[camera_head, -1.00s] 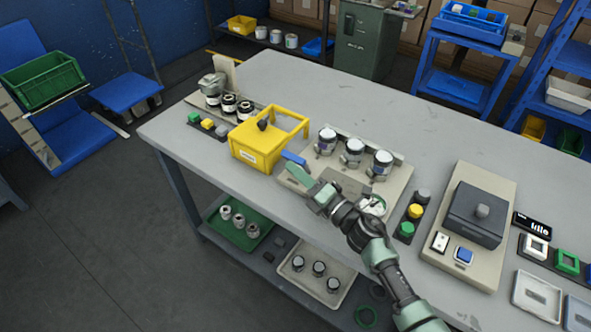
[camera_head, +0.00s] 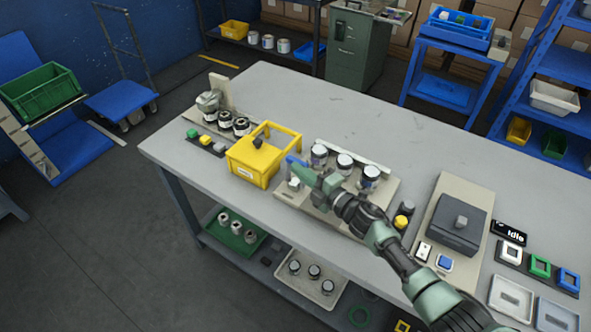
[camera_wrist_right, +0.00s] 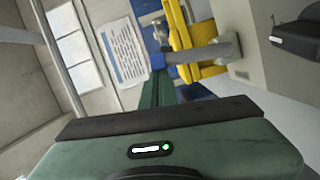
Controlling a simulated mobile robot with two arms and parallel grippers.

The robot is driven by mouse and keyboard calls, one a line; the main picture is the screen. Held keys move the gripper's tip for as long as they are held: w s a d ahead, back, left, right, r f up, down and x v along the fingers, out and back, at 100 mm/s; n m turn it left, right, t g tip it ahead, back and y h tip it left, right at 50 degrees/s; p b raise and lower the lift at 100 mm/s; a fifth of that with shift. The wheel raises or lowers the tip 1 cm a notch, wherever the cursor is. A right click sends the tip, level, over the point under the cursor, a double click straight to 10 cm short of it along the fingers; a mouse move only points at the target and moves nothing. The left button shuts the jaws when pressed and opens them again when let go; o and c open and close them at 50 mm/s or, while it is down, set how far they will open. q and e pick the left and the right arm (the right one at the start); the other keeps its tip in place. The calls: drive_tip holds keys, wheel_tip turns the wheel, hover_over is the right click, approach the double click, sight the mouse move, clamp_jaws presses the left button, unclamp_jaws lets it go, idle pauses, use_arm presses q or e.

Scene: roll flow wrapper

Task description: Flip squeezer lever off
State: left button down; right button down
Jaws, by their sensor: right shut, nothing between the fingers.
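A small blue lever-like piece (camera_head: 294,162) stands at the left end of a beige station (camera_head: 290,196) with several white-topped rollers or jars. My right gripper (camera_head: 308,177), with green fingers, is shut and empty right beside the blue piece; whether they touch I cannot tell. My arm hides part of the station. In the right wrist view the green finger (camera_wrist_right: 158,92) points toward a blue patch and a grey cylindrical part (camera_wrist_right: 205,52) in front of the yellow frame. My left gripper is not in view.
An open yellow bin (camera_head: 254,168) stands just left of the station. The far middle of the grey table (camera_head: 400,125) is clear.

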drive_tip(key=shift+w+d+m, duration=0.45)
drive_tip(key=shift+w+m, duration=0.15)
drive_tip(key=shift+m, duration=0.2)
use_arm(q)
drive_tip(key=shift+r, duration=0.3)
use_arm(e)
drive_tip(key=shift+w+d, duration=0.2)
drive_tip(key=shift+w, duration=0.1)
drive_tip(key=shift+d, duration=0.2)
